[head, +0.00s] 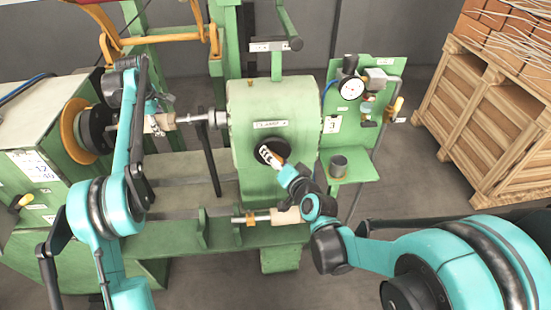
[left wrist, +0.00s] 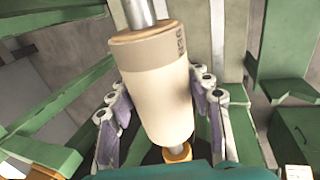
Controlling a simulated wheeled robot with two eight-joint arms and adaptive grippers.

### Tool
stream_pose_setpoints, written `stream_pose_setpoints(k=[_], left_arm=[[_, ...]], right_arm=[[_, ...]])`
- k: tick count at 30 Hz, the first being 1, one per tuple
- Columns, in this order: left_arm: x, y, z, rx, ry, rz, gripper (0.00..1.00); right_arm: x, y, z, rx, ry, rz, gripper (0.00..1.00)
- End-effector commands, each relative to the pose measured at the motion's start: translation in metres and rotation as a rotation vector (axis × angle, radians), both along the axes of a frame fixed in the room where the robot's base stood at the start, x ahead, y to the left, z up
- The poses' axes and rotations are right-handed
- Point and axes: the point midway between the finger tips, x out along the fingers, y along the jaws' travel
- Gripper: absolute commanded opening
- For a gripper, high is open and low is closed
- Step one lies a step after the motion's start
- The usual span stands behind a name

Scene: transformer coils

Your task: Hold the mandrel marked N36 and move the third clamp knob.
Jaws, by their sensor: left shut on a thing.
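A cream mandrel (head: 161,122) sits on the machine's metal shaft, left of the green housing. In the left wrist view the mandrel (left wrist: 158,95) fills the middle, with small dark marking near one end that looks like N36 turned sideways. My left gripper (head: 154,116) is shut on it, with a grey finger on each side. My right gripper (head: 271,154) is in front of the dark round opening on the housing's front; its finger state is unclear. I cannot tell which knob is the third clamp knob.
The green housing (head: 272,100) stands in the middle. A panel (head: 355,150) with a gauge (head: 351,88) and a 3 label is to its right. A second mandrel (head: 286,216) is on the lower bar. Wooden crates (head: 470,110) stand at the right. Bare floor shows at lower middle.

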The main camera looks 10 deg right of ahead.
Motion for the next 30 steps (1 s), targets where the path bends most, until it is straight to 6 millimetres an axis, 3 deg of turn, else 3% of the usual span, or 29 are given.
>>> stream_pose_setpoints(k=[15,30], left_arm=[[0.0005,-0.0083,0.0000,-0.008,0.001,-0.009,0.00],[0.0001,-0.0084,-0.0003,-0.009,0.003,-0.009,0.00]], right_arm=[[-0.0004,0.0005,-0.0039,0.357,0.003,0.006,0.41],[-0.0005,0.0009,-0.0037,0.445,0.003,0.007,0.41]])
